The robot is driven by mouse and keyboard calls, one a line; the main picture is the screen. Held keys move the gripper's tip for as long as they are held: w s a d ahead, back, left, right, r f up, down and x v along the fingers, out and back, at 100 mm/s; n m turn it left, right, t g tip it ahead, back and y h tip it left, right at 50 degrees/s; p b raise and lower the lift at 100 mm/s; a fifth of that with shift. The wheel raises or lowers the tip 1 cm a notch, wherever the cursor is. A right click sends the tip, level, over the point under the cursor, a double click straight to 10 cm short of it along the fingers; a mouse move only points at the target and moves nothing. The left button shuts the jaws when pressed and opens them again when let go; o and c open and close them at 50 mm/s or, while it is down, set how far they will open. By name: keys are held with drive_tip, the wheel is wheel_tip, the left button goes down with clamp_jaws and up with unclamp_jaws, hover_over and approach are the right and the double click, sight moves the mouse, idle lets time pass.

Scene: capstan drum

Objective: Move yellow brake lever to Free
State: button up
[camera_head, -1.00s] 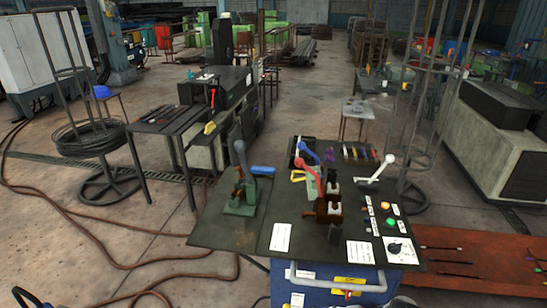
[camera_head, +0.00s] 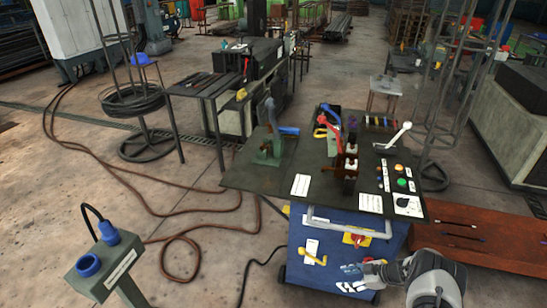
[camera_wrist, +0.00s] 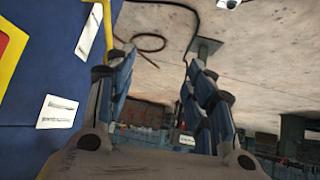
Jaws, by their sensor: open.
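A yellow lever (camera_head: 314,258) is on the front of the blue cabinet (camera_head: 285,240), below the bench top and beside a white label. It also shows in the wrist view as a yellow bar (camera_wrist: 108,24) at the upper left. Its label is too small to read, so I cannot tell its setting. My gripper (camera_head: 352,277) is open and empty in front of the cabinet, to the right of the yellow lever and apart from it. Both fingers (camera_wrist: 160,98) show in the wrist view with floor between them.
A yellow plate with a red switch (camera_head: 356,240) and a grey rail (camera_head: 345,227) are close above my gripper. The bench top holds several levers and buttons. A blue-capped post (camera_head: 105,262) stands at left; a hose lies on the floor between.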

drive_tip(key=w+a+r+m+g+h, duration=0.1)
drive_tip(key=a+r+m, duration=0.15)
drive_tip(key=r, duration=1.25)
drive_tip(key=w+a+r+m+g+h, duration=0.1)
drive_tip(key=a+r, duration=0.2)
drive_tip(key=r, duration=1.2)
drive_tip(key=s+a+r+m+h, duration=0.1)
drive_tip(key=s+a+r, duration=0.15)
drive_tip(key=r, duration=0.35)
drive_tip(key=s+a+r+m+h, duration=0.1)
drive_tip(key=s+r, duration=0.2)
drive_tip(key=r, duration=0.2)
drive_tip(key=s+a+r+m+h, duration=0.2)
drive_tip(key=s+a+r+m, duration=0.25)
drive_tip(key=s+r, duration=0.9)
drive_tip(key=s+f+m+t+h, duration=0.1)
drive_tip(key=s+m+t+h, duration=0.1)
drive_tip(key=s, duration=1.4)
drive_tip(key=shift+a+f+m+t, duration=0.25)
drive_tip(key=shift+f+m+t, duration=0.1)
drive_tip(key=shift+m, duration=0.45)
